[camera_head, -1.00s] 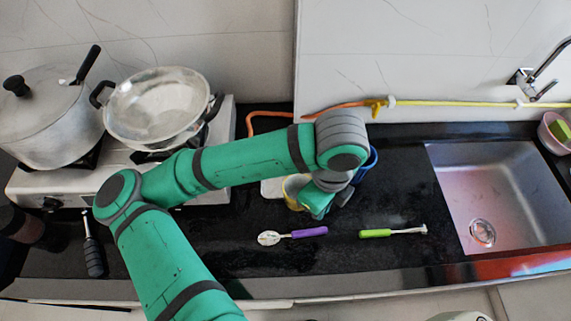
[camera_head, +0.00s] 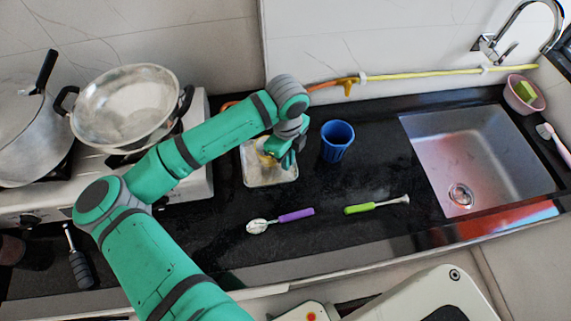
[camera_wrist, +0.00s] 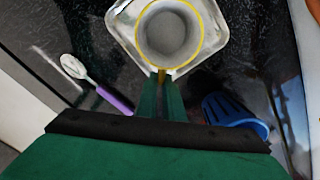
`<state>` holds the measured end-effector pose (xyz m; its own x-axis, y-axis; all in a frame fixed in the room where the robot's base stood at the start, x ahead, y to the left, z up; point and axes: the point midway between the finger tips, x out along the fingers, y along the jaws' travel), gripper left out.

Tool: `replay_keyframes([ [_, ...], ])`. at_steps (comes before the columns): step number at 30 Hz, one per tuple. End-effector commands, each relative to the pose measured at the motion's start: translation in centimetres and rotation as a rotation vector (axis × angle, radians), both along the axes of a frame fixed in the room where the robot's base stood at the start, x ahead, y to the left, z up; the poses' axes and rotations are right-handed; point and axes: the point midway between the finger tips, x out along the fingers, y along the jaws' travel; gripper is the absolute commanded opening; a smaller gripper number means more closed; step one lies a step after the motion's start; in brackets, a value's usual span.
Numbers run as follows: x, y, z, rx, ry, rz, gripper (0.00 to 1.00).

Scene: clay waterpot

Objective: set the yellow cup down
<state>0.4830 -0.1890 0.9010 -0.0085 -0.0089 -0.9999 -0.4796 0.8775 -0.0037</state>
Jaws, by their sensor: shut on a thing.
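The yellow cup shows in the wrist view (camera_wrist: 168,36) from above, with a yellow rim and a grey, empty-looking inside. My gripper (camera_wrist: 161,82) is shut on its near side. In the head view, my gripper (camera_head: 275,154) hides most of the cup, and only a bit of yellow (camera_head: 266,158) shows. The cup is over the pale square tray (camera_head: 257,180), which also shows around it in the wrist view (camera_wrist: 122,22). I cannot tell whether the cup's base touches the tray.
A blue cup (camera_head: 337,142) stands right of the tray. A purple-handled spoon (camera_head: 282,219) and a green-handled tool (camera_head: 376,206) lie in front. A stove with a wok (camera_head: 128,106) is at left, a sink (camera_head: 475,160) at right. The counter between is mostly clear.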

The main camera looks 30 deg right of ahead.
Motion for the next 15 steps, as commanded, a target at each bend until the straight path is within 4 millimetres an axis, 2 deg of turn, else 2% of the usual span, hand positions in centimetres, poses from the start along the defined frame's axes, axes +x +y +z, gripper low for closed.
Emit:
replay_keyframes([
  [3, 0.7, -0.1, -1.0, 0.003, 0.001, 0.000, 0.00],
  [9, 0.6, 0.0, -3.6, 0.000, 0.000, 0.000, 0.00],
  [15, 0.6, 0.1, -3.7, 0.000, -0.001, 0.001, 0.00],
])
